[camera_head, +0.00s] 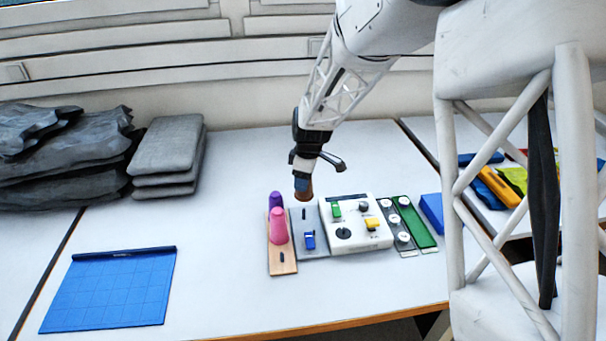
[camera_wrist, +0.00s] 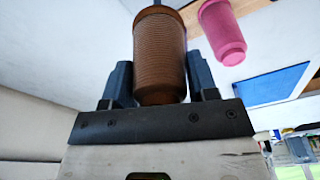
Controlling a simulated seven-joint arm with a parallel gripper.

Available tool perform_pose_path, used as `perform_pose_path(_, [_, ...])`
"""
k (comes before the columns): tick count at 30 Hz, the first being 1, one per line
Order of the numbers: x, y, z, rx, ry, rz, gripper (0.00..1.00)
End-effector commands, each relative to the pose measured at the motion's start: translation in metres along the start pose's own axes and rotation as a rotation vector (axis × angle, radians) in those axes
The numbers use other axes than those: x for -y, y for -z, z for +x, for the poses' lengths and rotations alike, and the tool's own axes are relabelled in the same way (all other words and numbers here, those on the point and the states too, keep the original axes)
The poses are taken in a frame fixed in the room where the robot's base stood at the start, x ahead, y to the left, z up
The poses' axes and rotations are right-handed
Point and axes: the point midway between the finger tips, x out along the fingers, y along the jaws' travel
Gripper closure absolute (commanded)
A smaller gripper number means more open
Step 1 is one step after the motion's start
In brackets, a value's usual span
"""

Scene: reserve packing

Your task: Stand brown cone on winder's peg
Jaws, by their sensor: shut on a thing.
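The brown cone (camera_wrist: 160,50) is between the two blue-grey fingers of my gripper (camera_wrist: 162,85) in the wrist view. My gripper (camera_head: 303,182) is shut on it. In the head view the brown cone (camera_head: 303,195) hangs below the fingers, over the back end of a grey plate, which I take as the winder (camera_head: 314,251). A dark upright peg (camera_head: 304,214) stands on this plate just below the cone in the picture, with a blue lever (camera_head: 309,240) nearer the front. I cannot tell the exact gap between cone and peg.
Left of the grey plate, a wooden board (camera_head: 282,268) carries a pink cone (camera_head: 279,226), a purple cone (camera_head: 275,200) and a bare peg (camera_head: 282,257). A white control box (camera_head: 372,240) stands right of it. A blue mat (camera_head: 110,288) lies at left; table between is clear.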

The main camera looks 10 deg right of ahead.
Motion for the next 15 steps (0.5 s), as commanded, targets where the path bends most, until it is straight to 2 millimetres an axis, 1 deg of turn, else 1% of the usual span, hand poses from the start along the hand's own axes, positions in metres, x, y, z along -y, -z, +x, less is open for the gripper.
perform_pose_path(15, [-0.0005, -0.0002, 0.003, 0.0, 0.0, 0.001, 0.74])
